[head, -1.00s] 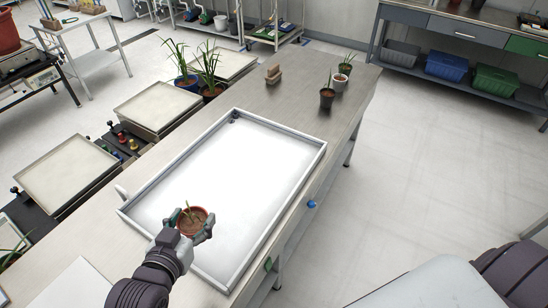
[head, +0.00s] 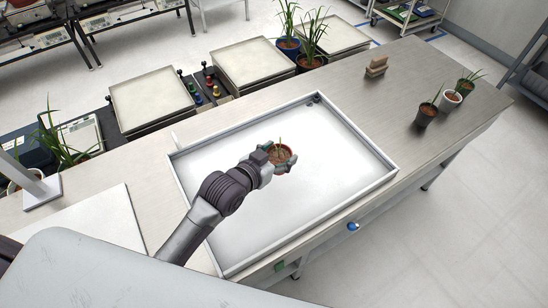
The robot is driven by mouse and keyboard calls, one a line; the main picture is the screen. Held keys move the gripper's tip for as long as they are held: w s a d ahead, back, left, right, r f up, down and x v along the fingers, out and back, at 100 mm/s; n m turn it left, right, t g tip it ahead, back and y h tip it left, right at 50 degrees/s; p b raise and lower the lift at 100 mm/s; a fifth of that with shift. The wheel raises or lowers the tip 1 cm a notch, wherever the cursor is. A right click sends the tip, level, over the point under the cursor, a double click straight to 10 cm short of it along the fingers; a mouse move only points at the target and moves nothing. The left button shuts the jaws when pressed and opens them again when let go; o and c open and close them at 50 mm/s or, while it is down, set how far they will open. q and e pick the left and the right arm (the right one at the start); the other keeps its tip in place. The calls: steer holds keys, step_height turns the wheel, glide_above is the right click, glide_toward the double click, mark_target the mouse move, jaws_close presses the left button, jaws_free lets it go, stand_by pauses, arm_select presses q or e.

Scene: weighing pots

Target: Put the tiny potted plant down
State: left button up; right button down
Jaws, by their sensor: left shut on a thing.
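The tiny potted plant (head: 281,155) is a small terracotta-coloured pot with dark soil and a short green sprout. My left gripper (head: 279,159) is shut around this pot, with a finger on either side. The pot appears upright over the middle of the large white tray (head: 320,200) with a raised metal rim. I cannot tell whether its base touches the tray floor, as the gripper hides part of it. My right gripper is not in view.
Three small potted plants stand at the table's right end, one in a dark pot (head: 426,115). A wooden block (head: 376,67) sits behind the tray. A white board (head: 92,222) lies at left. Scales with flat pans (head: 152,100) line the table's far side.

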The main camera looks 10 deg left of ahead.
mark_target(272, 148)
arm_select(q)
steer(key=shift+w+a+f, duration=1.05)
steer(key=shift+w+a, duration=0.15)
steer(key=shift+f, duration=2.05)
steer(key=o, duration=1.2)
steer(key=shift+f, duration=0.1)
steer(key=shift+c, duration=0.2)
steer(key=v, duration=1.2)
steer(key=shift+a, duration=0.1)
